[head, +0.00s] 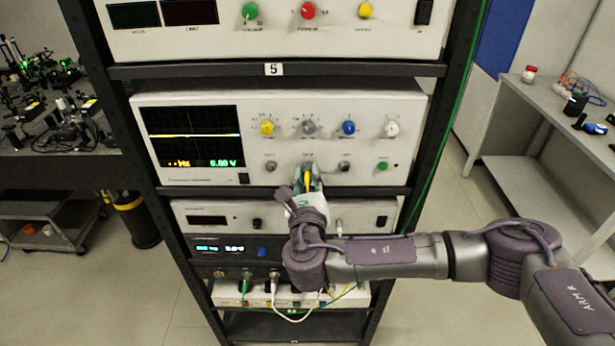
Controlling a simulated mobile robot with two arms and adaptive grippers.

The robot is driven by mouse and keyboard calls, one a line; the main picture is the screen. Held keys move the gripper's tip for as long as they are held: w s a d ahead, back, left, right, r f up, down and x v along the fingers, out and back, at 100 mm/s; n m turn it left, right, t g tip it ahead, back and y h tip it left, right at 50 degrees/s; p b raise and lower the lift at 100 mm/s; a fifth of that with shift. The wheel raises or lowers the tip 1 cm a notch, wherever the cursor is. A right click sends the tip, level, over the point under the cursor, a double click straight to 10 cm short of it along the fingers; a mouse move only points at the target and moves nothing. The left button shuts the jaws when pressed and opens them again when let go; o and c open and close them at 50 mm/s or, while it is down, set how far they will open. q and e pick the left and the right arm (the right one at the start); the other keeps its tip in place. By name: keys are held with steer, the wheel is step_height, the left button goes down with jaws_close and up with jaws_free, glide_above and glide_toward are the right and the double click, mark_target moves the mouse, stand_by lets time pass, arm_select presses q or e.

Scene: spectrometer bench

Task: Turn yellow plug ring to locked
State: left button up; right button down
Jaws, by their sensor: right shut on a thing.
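The yellow plug (307,181) is at the middle socket in the bottom row of the oscilloscope's (200,174) front panel. My right gripper (308,178) reaches up to it from below and is shut on the plug ring. The fingers hide much of the ring and the socket, so I cannot tell the ring's turn position. The scope screen (195,136) shows a flat yellow trace and a 0.00 V reading. My left gripper is not in view.
The rack (290,70) holds more instruments above and below the oscilloscope. Green and white cables (290,318) hang at the lower units. Yellow, grey, blue and white knobs (349,128) sit above the plug. A bench (545,120) stands at right.

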steer(key=m+b, duration=0.2)
steer(key=m, duration=0.1)
steer(key=shift+f, duration=0.2)
steer(key=m+b, duration=0.2)
steer(key=m, duration=0.2)
steer(key=shift+d+m+b, duration=0.1)
steer(key=shift+m+b, duration=0.3)
steer(key=m+b, duration=0.2)
steer(key=m, duration=0.2)
steer(key=shift+r+m+b, duration=0.15)
steer(key=shift+m+b, duration=0.65)
steer(key=shift+m, duration=1.4)
steer(key=c, duration=1)
jaws_free()
